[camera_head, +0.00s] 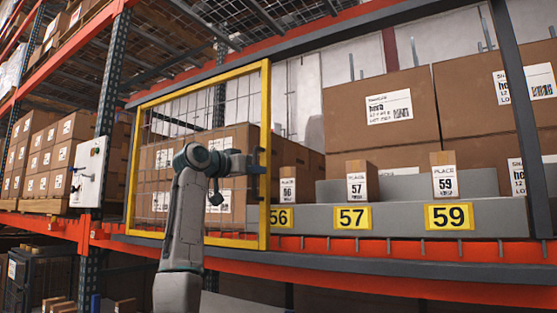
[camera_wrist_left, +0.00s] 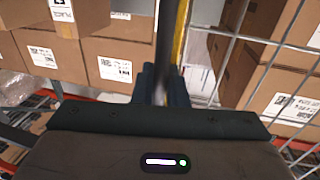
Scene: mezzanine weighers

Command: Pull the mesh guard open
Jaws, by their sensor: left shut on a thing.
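The mesh guard (camera_head: 265,110) is a yellow rectangular frame with wire mesh, standing upright across the left part of the rack bay in the head view. Its wire mesh also shows at right in the left wrist view (camera_wrist_left: 262,40), beside its yellow edge post (camera_wrist_left: 181,32). My left gripper (camera_head: 256,163) is at the guard's right post, about mid-height. In the left wrist view, my left gripper (camera_wrist_left: 165,85) is shut on a dark upright handle bar (camera_wrist_left: 165,45) next to the yellow post. The fingertips are partly hidden by the gripper body. My right gripper is not in view.
Right of the guard the bay is uncovered, with a grey ledge (camera_head: 410,218) labelled 56, 57 and 59. Small cartons (camera_head: 362,181) stand there, with large boxes (camera_head: 377,105) behind. A white control box (camera_head: 89,172) hangs left of the guard. An orange beam (camera_head: 330,270) runs below.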

